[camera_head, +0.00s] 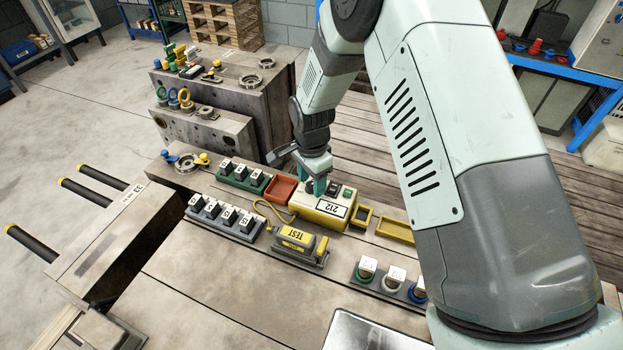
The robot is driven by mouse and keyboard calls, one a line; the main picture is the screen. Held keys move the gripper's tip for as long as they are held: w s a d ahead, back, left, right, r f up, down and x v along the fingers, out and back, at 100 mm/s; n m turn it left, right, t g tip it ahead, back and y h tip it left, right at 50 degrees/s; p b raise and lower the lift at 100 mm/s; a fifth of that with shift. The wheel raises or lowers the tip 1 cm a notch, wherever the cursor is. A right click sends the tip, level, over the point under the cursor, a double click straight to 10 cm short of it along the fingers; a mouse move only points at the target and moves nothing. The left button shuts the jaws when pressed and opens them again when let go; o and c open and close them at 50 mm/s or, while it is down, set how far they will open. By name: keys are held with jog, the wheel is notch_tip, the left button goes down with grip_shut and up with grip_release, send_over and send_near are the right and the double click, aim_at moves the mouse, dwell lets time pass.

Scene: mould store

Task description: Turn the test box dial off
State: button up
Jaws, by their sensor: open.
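The test box (313,211) is a cream and yellow box with a label reading 212, upside down in the picture. It stands at the middle of the bench. Small dark and green controls (346,192) show on its top, to the right of my gripper. My gripper (319,188) points down at the left part of the box top, its greenish fingers open and at or just above the surface. I cannot make out the dial; the fingers and wrist cover that part of the top. Whether the fingers are around the dial or touching it cannot be told.
A yellow TEST unit (297,240) with a yellow cable lies in front of the box. A red tray (281,190) and numbered block racks (222,218) are to the left. Yellow trays (394,231) are to the right. My arm covers the right side.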

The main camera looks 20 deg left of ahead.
grip_shut()
jog(key=shift+n, duration=0.4)
jog(key=n, duration=0.4)
jog(key=shift+n, duration=0.4)
jog(key=n, duration=1.2)
jog(key=shift+n, duration=0.4)
jog(key=n, duration=0.5)
jog(key=shift+n, duration=0.4)
